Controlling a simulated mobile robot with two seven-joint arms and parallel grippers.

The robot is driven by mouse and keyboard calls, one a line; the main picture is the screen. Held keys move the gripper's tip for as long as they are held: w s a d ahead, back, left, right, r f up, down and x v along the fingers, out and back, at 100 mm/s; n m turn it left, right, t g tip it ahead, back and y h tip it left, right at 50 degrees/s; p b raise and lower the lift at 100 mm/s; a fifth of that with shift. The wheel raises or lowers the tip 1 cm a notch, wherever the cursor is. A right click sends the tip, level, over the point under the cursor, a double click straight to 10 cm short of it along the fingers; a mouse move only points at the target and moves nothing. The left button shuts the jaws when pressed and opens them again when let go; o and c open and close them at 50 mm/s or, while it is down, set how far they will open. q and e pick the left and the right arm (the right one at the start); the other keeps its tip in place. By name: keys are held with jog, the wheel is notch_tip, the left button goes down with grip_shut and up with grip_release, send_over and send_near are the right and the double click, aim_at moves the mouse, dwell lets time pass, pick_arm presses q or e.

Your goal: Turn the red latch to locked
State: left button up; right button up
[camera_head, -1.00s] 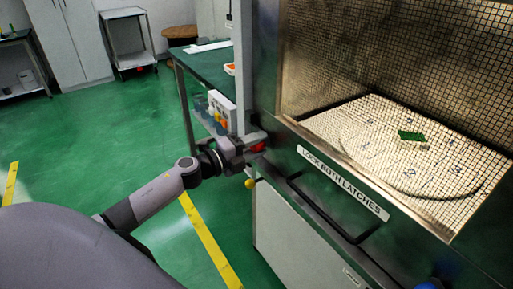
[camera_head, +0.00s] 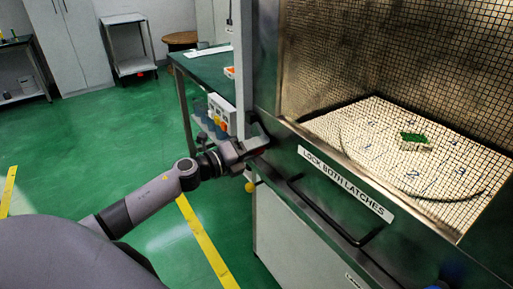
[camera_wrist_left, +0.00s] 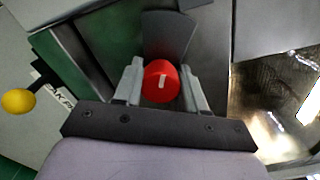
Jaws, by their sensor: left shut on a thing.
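The red latch (camera_wrist_left: 161,82) shows in the left wrist view as a round red knob with a short white mark, in front of a dark fan-shaped plate (camera_wrist_left: 167,32). My left gripper (camera_wrist_left: 160,88) is shut on it, with one finger on each side. My right gripper is not in view.
A yellow ball knob (camera_head: 250,187) sits just below my gripper, also in the wrist view (camera_wrist_left: 18,101). A blue part (camera_head: 437,285) shows at the bottom right.

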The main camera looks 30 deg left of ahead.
pick_arm(q)
jog(key=shift+a, duration=0.1)
dwell(0.7)
jog(key=o, duration=1.1)
jog(key=shift+c, duration=0.2)
jog(key=v, duration=0.7)
jog(key=shift+b, duration=0.4)
jog(key=shift+s, duration=0.1)
